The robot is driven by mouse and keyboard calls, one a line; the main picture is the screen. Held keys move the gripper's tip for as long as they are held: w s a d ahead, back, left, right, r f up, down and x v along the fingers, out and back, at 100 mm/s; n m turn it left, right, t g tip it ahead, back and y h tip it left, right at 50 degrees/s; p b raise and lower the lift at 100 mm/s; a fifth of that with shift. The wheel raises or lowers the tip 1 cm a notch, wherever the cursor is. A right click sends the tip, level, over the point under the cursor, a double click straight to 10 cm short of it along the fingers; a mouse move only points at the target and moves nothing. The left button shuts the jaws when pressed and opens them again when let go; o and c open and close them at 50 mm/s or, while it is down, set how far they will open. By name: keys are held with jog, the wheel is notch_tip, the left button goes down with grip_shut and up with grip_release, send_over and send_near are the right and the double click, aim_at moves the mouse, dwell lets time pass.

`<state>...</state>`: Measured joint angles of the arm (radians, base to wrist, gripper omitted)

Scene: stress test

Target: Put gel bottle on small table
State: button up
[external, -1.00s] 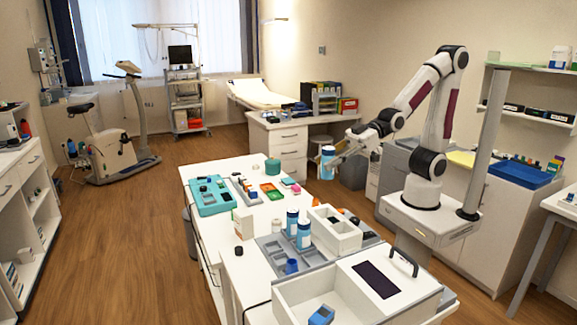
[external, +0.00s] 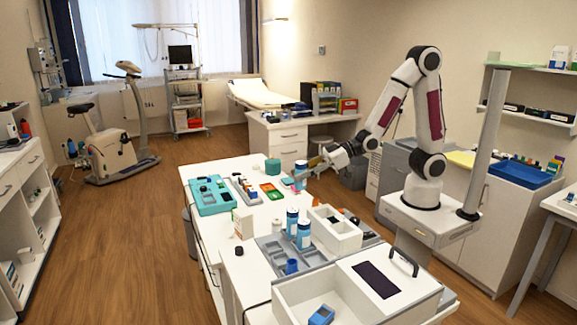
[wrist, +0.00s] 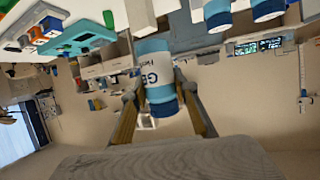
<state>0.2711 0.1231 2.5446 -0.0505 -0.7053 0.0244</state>
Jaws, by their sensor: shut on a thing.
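My gripper (external: 309,165) is shut on the gel bottle (external: 300,175), a white and blue bottle at the far right part of the long white worktable (external: 262,208). In the wrist view the gel bottle (wrist: 158,80) sits between the two fingers, with part of its label showing. Whether its base touches the tabletop cannot be told. Two similar blue and white bottles (external: 292,220) (external: 304,235) stand nearer on the worktable. Which surface is the small table is not clear from the views.
A teal case (external: 210,196), a green tray (external: 271,191), a teal round container (external: 273,166) and a pink item (external: 290,183) lie near the held bottle. A white divided box (external: 335,232) stands closer to the camera. Some bare white tabletop shows between them.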

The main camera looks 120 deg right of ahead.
jog(key=w+d+f+m+h, duration=0.1)
jog(key=d+f, duration=0.3)
jog(key=d, duration=0.3)
jog(key=w+d+f+m+g+h, duration=0.1)
jog(key=d+f, duration=0.3)
jog(key=d, duration=0.3)
jog(key=w+d+f+m+h, duration=0.1)
jog(key=w+d+f, duration=0.1)
jog(key=d+f, duration=0.35)
jog(key=w+d+r+n+y, duration=0.1)
jog(key=w+d+r, duration=0.2)
jog(key=d+r, duration=0.1)
jog(key=shift+w, duration=0.35)
jog(key=shift+f, duration=0.15)
jog(key=shift+f, duration=3.05)
jog(key=shift+f, duration=1.85)
jog(key=shift+f, duration=0.15)
